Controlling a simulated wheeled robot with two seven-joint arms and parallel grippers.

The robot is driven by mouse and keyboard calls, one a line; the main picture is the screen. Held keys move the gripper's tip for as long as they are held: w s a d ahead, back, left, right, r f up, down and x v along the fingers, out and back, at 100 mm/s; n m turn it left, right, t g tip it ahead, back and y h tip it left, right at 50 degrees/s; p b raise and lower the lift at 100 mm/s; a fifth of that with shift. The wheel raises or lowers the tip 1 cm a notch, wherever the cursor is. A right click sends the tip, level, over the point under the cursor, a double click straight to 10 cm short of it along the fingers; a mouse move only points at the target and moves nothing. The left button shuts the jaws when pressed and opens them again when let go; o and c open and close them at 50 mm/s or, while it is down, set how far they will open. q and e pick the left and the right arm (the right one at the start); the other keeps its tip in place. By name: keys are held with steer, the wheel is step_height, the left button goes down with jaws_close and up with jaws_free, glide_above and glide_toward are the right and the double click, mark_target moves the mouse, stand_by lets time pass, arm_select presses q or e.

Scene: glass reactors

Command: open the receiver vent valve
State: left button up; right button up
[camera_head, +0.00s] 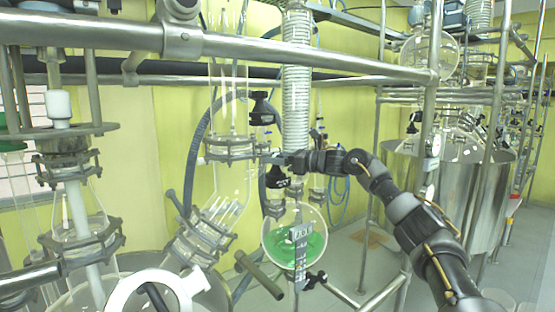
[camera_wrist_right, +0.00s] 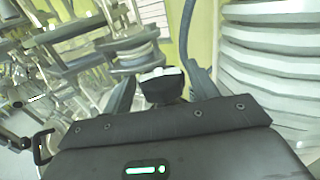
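My right gripper (camera_head: 272,159) reaches in from the right in the head view, beside the glass column above the round receiver flask (camera_head: 311,232), which holds green liquid. In the right wrist view its two dark fingers (camera_wrist_right: 160,82) stand apart. A black knob with a pale top (camera_wrist_right: 161,88) shows between them, with narrow gaps at its sides; contact is not clear. In the head view a black valve part (camera_head: 278,178) sits just below the gripper, and another black valve (camera_head: 262,108) above it. I cannot tell which is the receiver vent valve. My left gripper is not in view.
A ribbed white column (camera_head: 296,85) rises close behind the right gripper. A metal rail (camera_head: 300,52) crosses above. A clamped glass joint (camera_head: 229,148) lies left of the gripper. A steel vessel (camera_head: 450,190) stands at the right.

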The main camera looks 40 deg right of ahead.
steer(key=shift+a+f+b, duration=0.1)
steer(key=shift+f+b, duration=0.05)
steer(key=shift+b, duration=0.2)
steer(key=h+b, duration=0.1)
steer(key=m+h+b, duration=0.1)
steer(key=m+t+h+b, duration=0.1)
steer(key=shift+w+f, duration=0.3)
steer(key=shift+r+m+t+h+b, duration=0.1)
steer(key=shift+m+t+h+b, duration=0.2)
steer(key=shift+m+h+b, duration=0.3)
steer(key=m+h, duration=0.1)
steer(key=h+b, duration=0.1)
steer(key=h, duration=0.1)
steer(key=shift+s+r+m+t, duration=0.2)
steer(key=shift+m+t, duration=0.1)
steer(key=shift+m, duration=0.1)
steer(key=m+h, duration=0.1)
steer(key=h, duration=0.1)
steer(key=m+h, duration=0.2)
steer(key=h, duration=0.1)
steer(key=shift+w+r+m+h+b, duration=0.1)
steer(key=shift+m+h+b, duration=0.2)
